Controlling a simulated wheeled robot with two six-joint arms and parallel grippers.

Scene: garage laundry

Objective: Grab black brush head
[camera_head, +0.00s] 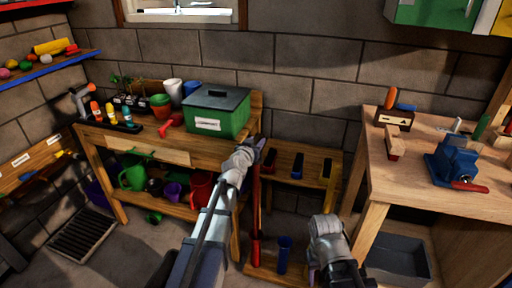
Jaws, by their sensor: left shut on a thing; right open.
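My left gripper (257,145) is at the middle of the head view, in front of the wooden rack. It is shut at the top of a long red pole (255,195), which hangs or stands upright below it. My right gripper (340,277) is low in the view, right of the pole, open and partly cut off by the bottom edge. Small black-topped pieces (297,167) sit on the rack's top, just right of my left gripper. I cannot tell which of them, if any, is the black brush head.
A potting bench (165,150) with a green box (217,110) stands to the left. A workbench (425,180) with a blue vise (453,163) stands to the right. A blue cup-like piece (284,254) is on the rack's low shelf. A grey bin (400,257) lies under the workbench.

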